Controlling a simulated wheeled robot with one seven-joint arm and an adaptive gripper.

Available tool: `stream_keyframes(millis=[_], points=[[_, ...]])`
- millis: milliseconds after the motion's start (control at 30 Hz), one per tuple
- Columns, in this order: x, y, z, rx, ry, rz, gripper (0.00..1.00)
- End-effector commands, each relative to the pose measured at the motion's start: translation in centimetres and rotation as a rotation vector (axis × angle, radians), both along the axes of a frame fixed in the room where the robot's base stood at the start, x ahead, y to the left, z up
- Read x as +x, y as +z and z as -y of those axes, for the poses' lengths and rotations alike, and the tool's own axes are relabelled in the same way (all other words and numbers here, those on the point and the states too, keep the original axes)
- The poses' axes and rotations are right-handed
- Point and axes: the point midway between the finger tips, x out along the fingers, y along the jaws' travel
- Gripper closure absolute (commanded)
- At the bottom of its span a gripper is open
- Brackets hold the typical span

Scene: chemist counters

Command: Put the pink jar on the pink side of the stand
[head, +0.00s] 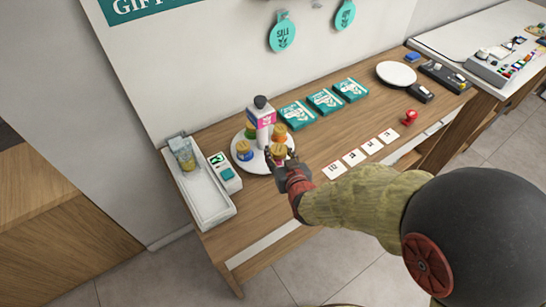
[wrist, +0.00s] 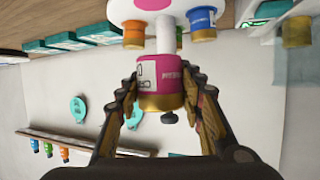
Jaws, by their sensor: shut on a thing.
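The pink jar (head: 278,161) with a gold lid is between the fingers of my gripper (head: 280,168), at the near right edge of the stand. My gripper (wrist: 160,108) is shut on the jar (wrist: 158,103) in the wrist view, where all appears upside down. The jar seems held upright, apart from the plate. The stand (head: 240,161) is a round white plate with a central post and a boxy head (head: 266,116) with a pink panel and black knob. A pink patch (wrist: 152,3) shows on the plate in the wrist view.
Blue (head: 244,151), orange (head: 280,136) and green (head: 250,131) jars stand on the plate. A small device (head: 224,173) and a white tray (head: 205,196) with a jar (head: 184,155) are left. Teal boxes (head: 323,102) stand behind right; white cards (head: 355,157) lie right.

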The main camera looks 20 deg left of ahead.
Motion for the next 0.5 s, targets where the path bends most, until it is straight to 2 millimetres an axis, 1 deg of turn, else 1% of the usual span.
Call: stream_keyframes(millis=[33,100,167,200,333,400,500], points=[[1.1,-0.7,-0.5,0.000,-0.001,0.000,0.89],[2.4,-1.4,-1.1,0.000,-0.002,0.000,0.89],[3.4,-2.2,-1.6,-0.002,-0.002,-0.001,0.89],[3.9,-3.1,-1.9,-0.002,-0.002,-0.002,0.89],[5.4,-5.1,-2.7,-0.001,-0.001,-0.001,0.89],[6.1,-5.9,-3.0,-0.001,-0.001,0.001,0.89],[6.7,-6.5,-3.3,-0.001,-0.001,0.002,0.89]])
